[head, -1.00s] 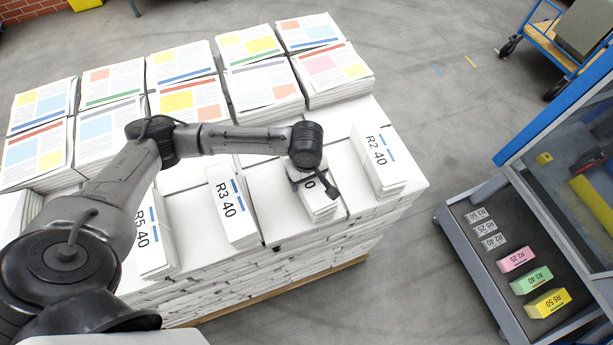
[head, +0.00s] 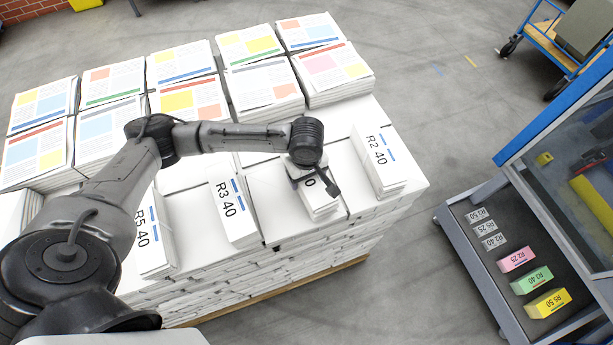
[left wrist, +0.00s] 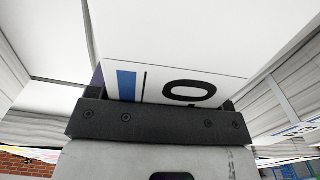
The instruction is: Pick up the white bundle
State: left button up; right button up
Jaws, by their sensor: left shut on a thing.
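The white bundle (head: 319,204) is a slim stack of white paper with a black printed number, partly hidden by my wrist, near the front edge of the pallet stack. My left gripper (head: 326,183) is over it and shut on it. In the left wrist view, the bundle's white top (left wrist: 190,45) with a blue bar and a black "0" fills the space beyond the dark gripper body (left wrist: 155,122). Whether its underside is clear of the stack cannot be told. My right gripper is not in view.
Similar white bundles R3 40 (head: 232,212), R2 40 (head: 377,163) and R5 40 (head: 148,236) lie nearby on the pallet stack (head: 290,258). Printed newspaper piles (head: 263,88) stand behind. A grey tray (head: 475,275) with coloured blocks is at right, across clear floor.

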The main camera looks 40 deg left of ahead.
pick_arm(q)
jog(key=r, duration=0.3)
jog(key=shift+d+r, duration=0.15)
jog(key=shift+d, duration=0.05)
jog(key=d+r, duration=0.6)
jog(key=d, duration=0.5)
jog(key=shift+s+r, duration=0.3)
jog(key=shift+s, duration=0.1)
jog(key=shift+d, duration=0.1)
